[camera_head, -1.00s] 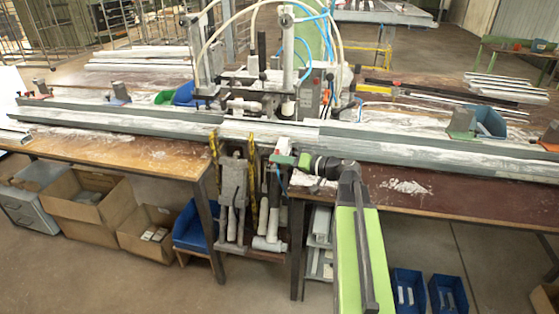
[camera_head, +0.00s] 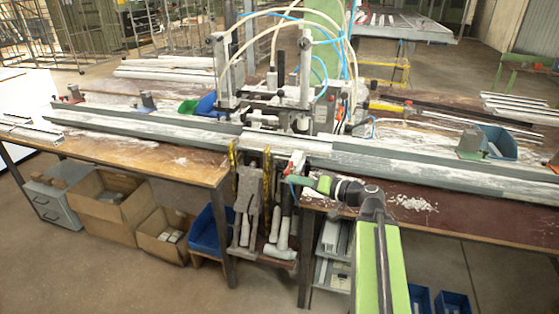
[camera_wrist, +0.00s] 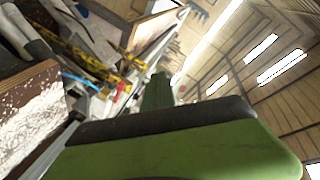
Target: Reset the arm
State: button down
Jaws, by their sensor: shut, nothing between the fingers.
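My gripper (camera_head: 293,180) is at the end of my green and black arm, in front of the clamp bench (camera_head: 420,170) near its middle front edge. It is small and partly blurred in the head view. Its fingers look closed, and I see nothing held in them. In the wrist view, a green finger part (camera_wrist: 158,92) points away from the camera, beyond my large green and black arm part. The wrist view is strongly tilted, with the ceiling at right.
A clamping machine (camera_head: 300,110) with hoses stands behind the gripper. Hand tools (camera_head: 248,205) hang below the bench front. Cardboard boxes (camera_head: 105,225) and blue bins (camera_head: 453,301) sit beneath. White debris (camera_head: 412,203) lies on the brown tabletop at right. Open floor shows in front.

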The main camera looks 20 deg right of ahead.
jog(key=s+a+f+n+g+p, duration=0.1)
jog(key=a+f+n+g+p, duration=0.15)
jog(key=a, duration=0.75)
jog(key=s+a+f+n+g+p, duration=0.15)
jog(key=a+g, duration=0.25)
jog(key=a, duration=0.6)
jog(key=s+d+f+g+h, duration=0.2)
jog(key=s+f+g+h, duration=0.35)
jog(key=f, duration=0.45)
jog(key=s+d+f+m+h, duration=0.1)
jog(key=s+d+m+h, duration=0.1)
jog(key=d, duration=0.5)
jog(key=s+h, duration=0.1)
jog(key=h, duration=0.1)
jog(key=shift+s+d+f+m+g+h, duration=0.3)
jog(key=shift+s+d+f+m+h, duration=0.05)
jog(key=shift+s+d+f+m, duration=0.05)
